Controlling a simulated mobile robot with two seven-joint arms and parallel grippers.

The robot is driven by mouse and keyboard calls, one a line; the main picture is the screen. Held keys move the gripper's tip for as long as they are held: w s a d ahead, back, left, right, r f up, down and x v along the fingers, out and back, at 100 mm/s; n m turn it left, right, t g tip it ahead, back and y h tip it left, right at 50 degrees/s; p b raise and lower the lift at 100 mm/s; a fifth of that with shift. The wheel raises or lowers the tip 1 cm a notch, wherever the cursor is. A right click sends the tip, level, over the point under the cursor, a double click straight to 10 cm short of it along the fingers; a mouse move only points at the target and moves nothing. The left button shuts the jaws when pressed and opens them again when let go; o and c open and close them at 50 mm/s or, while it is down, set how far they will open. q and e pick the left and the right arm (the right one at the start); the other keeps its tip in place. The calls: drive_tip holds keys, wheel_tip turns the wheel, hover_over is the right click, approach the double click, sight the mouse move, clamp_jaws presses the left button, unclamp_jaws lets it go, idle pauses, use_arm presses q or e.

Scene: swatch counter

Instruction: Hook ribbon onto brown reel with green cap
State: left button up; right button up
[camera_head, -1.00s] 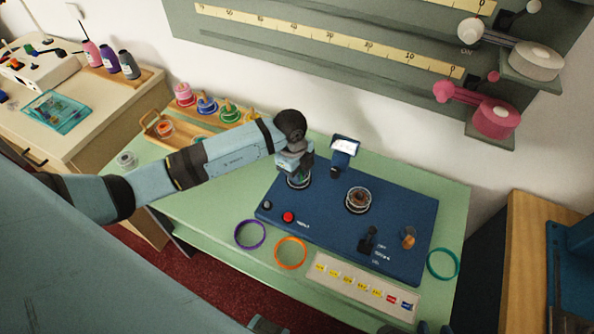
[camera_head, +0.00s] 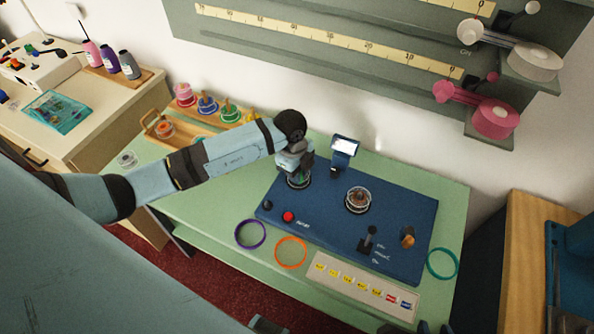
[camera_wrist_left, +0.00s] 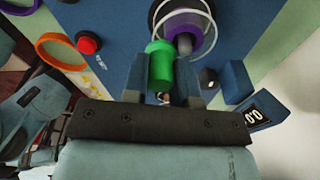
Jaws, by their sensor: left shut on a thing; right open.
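My left gripper (camera_head: 299,172) is at the left spindle of the blue machine (camera_head: 330,222). In the left wrist view its fingers (camera_wrist_left: 162,92) are shut on a green cylindrical piece (camera_wrist_left: 160,66). Just beyond that piece is a purple-hubbed reel (camera_wrist_left: 188,28) with a clear rim; whether they touch is unclear. A reddish-brown reel (camera_head: 358,198) sits on the right spindle. I cannot make out a ribbon strand or a green cap on it. My right gripper (camera_head: 434,328) shows only as dark fingertips at the bottom edge, apart and empty.
A small display (camera_head: 344,147) stands behind the machine. A red button (camera_head: 288,217), a black lever (camera_head: 369,239) and an orange-brown knob (camera_head: 407,237) are on its top. Purple (camera_head: 250,234), orange (camera_head: 291,252) and teal (camera_head: 442,263) rings lie around it. A wooden spool tray (camera_head: 195,136) is behind my left arm.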

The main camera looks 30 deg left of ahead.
use_arm(q)
drive_tip(key=shift+s+d+f, duration=0.15)
drive_tip(key=shift+s+f, duration=0.35)
drive_tip(key=shift+f, duration=0.2)
drive_tip(key=r+p, duration=0.2)
drive_tip(key=shift+w+r+p, duration=0.1)
drive_tip(key=shift+w+p, duration=0.25)
drive_tip(key=shift+w, duration=0.05)
use_arm(e)
drive_tip(key=shift+w+r, duration=0.2)
drive_tip(key=shift+r, duration=0.35)
drive_tip(key=shift+w+r, duration=0.15)
drive_tip(key=shift+r, duration=0.35)
use_arm(q)
wheel_tip(320, 180, up, 3)
drive_tip(key=shift+f+p, duration=0.2)
drive_tip(key=shift+p, duration=0.7)
use_arm(e)
drive_tip(key=shift+s+r, duration=0.15)
drive_tip(key=shift+r, duration=0.8)
use_arm(q)
drive_tip(key=shift+r, duration=0.15)
use_arm(e)
drive_tip(key=shift+r, duration=0.1)
use_arm(q)
drive_tip(key=shift+w, duration=0.1)
use_arm(e)
drive_tip(key=shift+a, duration=0.1)
